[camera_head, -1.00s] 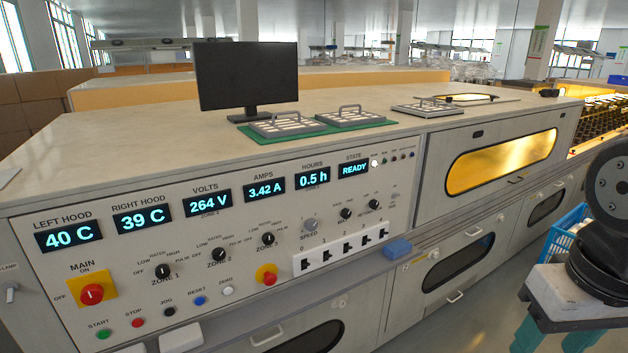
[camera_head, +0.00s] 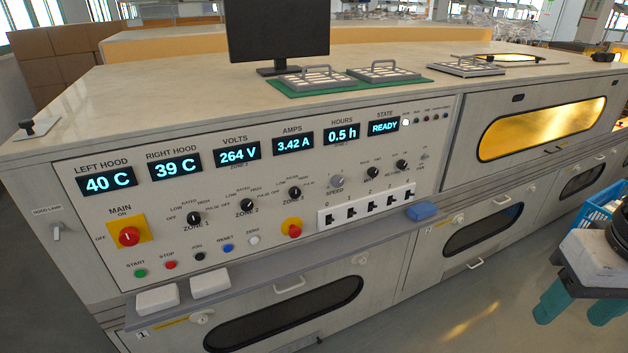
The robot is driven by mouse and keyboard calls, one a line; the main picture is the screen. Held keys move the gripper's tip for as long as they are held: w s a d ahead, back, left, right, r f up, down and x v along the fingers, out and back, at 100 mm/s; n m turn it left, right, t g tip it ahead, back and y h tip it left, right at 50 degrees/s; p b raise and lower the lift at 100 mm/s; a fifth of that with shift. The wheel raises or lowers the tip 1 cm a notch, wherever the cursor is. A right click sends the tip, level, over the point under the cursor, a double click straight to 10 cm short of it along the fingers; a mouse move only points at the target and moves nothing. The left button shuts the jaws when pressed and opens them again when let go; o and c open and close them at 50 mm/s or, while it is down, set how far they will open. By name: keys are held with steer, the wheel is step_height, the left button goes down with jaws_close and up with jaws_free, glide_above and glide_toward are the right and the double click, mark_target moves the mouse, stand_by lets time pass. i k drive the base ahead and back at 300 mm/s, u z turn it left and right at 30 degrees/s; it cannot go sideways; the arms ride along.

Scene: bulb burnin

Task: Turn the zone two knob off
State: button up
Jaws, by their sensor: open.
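The zone two knob (camera_head: 247,205) is a small black rotary knob on the pale control panel (camera_head: 310,260), the middle one of a row of three. LOW, RATED, HIGH, OFF and PULSE labels surround these knobs. Its pointer is too small to read with certainty. The zone one knob (camera_head: 194,218) is to its left and the third zone knob (camera_head: 295,193) to its right. My gripper (camera_head: 570,314), with teal fingers, is at the right edge, open and empty, well apart from the panel and far right of the knob.
A red main switch (camera_head: 129,236) on a yellow plate and a red stop button (camera_head: 295,230) flank the knobs. A blue crate (camera_head: 597,216) stands at right.

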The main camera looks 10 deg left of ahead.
mark_target(246, 205)
steer(key=u, duration=1.05)
